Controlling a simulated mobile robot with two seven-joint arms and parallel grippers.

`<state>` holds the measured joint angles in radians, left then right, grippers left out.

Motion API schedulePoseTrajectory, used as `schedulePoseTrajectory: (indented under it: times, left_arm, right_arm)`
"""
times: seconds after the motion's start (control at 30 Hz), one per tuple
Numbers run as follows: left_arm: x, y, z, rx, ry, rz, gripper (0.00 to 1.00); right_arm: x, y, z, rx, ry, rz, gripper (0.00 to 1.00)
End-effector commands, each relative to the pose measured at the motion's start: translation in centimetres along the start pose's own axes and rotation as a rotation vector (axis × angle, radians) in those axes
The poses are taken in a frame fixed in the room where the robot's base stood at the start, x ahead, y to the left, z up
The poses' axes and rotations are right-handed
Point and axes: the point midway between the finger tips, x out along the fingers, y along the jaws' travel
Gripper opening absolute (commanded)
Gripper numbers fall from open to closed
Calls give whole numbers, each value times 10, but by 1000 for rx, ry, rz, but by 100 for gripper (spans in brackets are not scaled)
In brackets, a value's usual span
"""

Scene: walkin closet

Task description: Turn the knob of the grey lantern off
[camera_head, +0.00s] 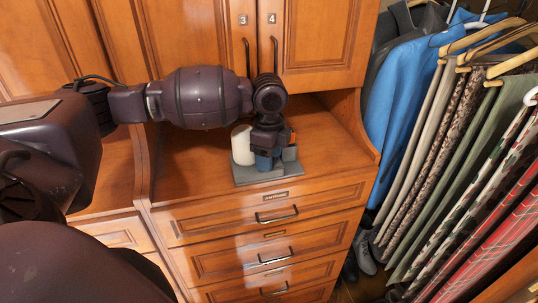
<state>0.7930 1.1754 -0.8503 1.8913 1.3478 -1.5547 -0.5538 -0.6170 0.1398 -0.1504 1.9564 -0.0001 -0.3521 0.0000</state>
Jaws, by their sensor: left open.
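My left arm reaches in from the left, and its left gripper (268,142) points down over a grey tray (248,180) on the wooden counter. The left gripper is open, but its fingertips are small and partly hidden among the objects. A small grey object (290,153) stands on the tray at the gripper's right side; it may be the grey lantern, but I cannot tell surely. No knob can be made out. A blue object (263,163) sits just below the gripper. A white cylinder (242,146) stands upright to its left. My right gripper is not in view.
The counter (195,170) is clear left of the tray. Cabinet doors (315,40) with black handles rise behind it, and drawers (275,215) lie below the front edge. Clothes (400,95) and trousers on hangers fill the right side.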

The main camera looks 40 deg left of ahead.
Motion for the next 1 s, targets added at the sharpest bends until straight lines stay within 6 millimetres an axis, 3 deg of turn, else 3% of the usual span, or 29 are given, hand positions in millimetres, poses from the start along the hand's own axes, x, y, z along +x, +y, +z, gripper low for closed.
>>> schedulePoseTrajectory:
  times: [0.2, 0.53, 1.0]
  left_arm:
    - [0, 0, 0, 0, 0, 0, 52]
    - [0, 0, 0, 0, 0, 1, 2]
    - [0, 0, 0, -131, -2, 1, 2]
  right_arm:
    - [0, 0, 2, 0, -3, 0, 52]
    - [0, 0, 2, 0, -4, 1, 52]
    - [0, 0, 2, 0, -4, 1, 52]
